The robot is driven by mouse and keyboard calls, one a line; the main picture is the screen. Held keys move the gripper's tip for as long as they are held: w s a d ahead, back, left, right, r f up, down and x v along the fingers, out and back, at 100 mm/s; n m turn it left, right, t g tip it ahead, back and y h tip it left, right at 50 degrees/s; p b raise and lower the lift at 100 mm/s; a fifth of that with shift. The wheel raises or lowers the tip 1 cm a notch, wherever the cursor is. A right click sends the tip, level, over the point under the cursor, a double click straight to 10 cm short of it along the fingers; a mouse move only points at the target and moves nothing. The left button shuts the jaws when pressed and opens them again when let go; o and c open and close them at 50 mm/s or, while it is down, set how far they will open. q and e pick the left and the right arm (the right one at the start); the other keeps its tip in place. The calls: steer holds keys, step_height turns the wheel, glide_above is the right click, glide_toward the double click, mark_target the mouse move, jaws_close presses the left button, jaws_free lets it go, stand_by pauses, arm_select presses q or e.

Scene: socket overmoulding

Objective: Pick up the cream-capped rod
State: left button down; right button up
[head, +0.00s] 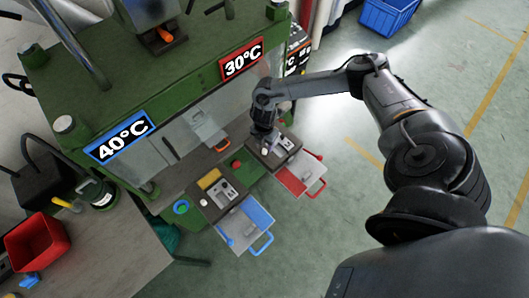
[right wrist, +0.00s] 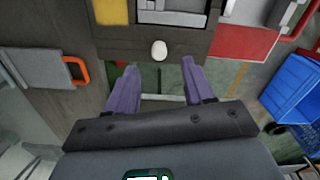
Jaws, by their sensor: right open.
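In the right wrist view, a rounded cream cap (right wrist: 159,50), seen nearly end-on, is at the edge of a dark mould plate (right wrist: 190,40). The rod below it cannot be made out. My right gripper (right wrist: 160,86) is open, with its two purple fingers apart. The cap appears just beyond the fingertips, between their lines, and not gripped. My left gripper is not in view.
The green press (head: 190,86) with 40°C and 30°C signs stands behind. A second mould (head: 222,193) and blue tray (head: 240,228) lie to the left. In the right wrist view, a grey plate with an orange handle (right wrist: 78,72) is at left and a blue crate (right wrist: 292,88) at right.

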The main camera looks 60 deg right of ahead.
mark_target(265, 150)
steer(key=shift+d+f, duration=0.1)
steer(key=shift+f, duration=2.85)
jaws_close()
